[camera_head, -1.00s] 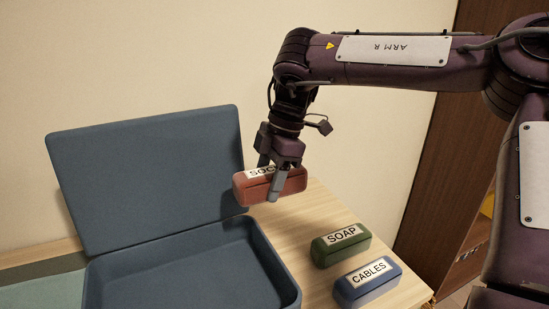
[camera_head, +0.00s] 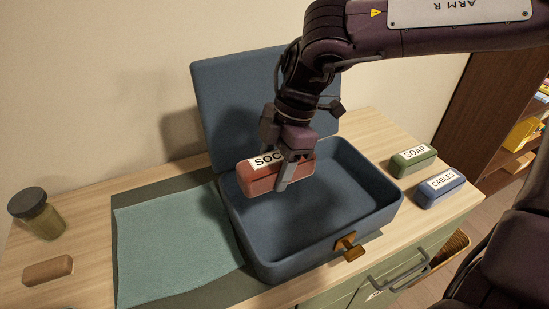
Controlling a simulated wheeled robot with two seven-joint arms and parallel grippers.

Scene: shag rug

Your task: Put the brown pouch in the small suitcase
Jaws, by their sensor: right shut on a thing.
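A reddish-brown pouch (camera_head: 262,182) with a white label, partly covered, reading "SOC", is held in my right gripper (camera_head: 285,172). The fingers are closed across its right part. The pouch is above the open small blue suitcase (camera_head: 318,262), over the back left part of its tray, apart from the floor of it. The suitcase lid (camera_head: 235,100) stands up at the back, partly hidden by my right arm. The visible inside of the tray is empty. My left gripper is out of view.
A green SOAP pouch (camera_head: 413,166) and a blue CABLES pouch (camera_head: 440,194) lie right of the suitcase. On the left are a teal cloth (camera_head: 175,245), a dark-lidded jar (camera_head: 42,222) and a small plain brown block (camera_head: 48,270). A brass latch (camera_head: 348,246) sits at the suitcase front.

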